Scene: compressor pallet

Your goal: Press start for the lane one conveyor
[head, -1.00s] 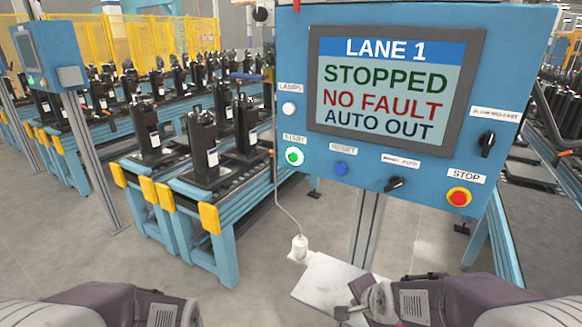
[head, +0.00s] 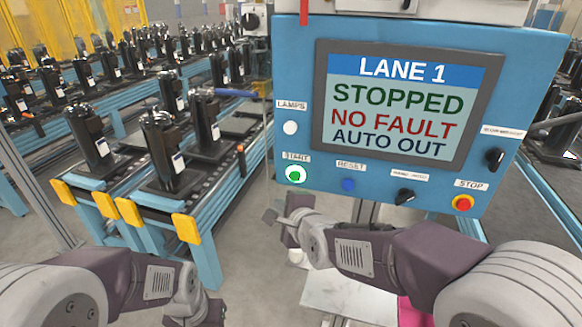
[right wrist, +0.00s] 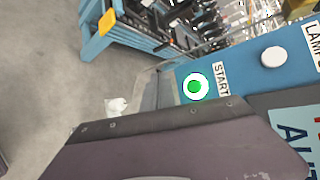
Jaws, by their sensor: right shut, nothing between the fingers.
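The green START button (head: 295,175) with a white ring sits at the lower left of the blue control panel (head: 290,60). It also shows in the right wrist view (right wrist: 197,86), uncovered. The panel screen (head: 398,108) reads LANE 1, STOPPED, NO FAULT, AUTO OUT. My right gripper (head: 272,213) is shut and empty, below and a little left of the START button in the head view, apart from it. In the right wrist view the dark gripper body fills the foreground. My left arm shows at the lower left, its fingers below the frame.
The panel also has a blue RESET button (head: 348,184), a white lamps button (head: 290,128), black selector knobs (head: 405,196) and a red STOP button (head: 462,203). Conveyors (head: 205,270) with black compressors (head: 165,150) stand at left. Open floor lies between conveyor and panel post.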

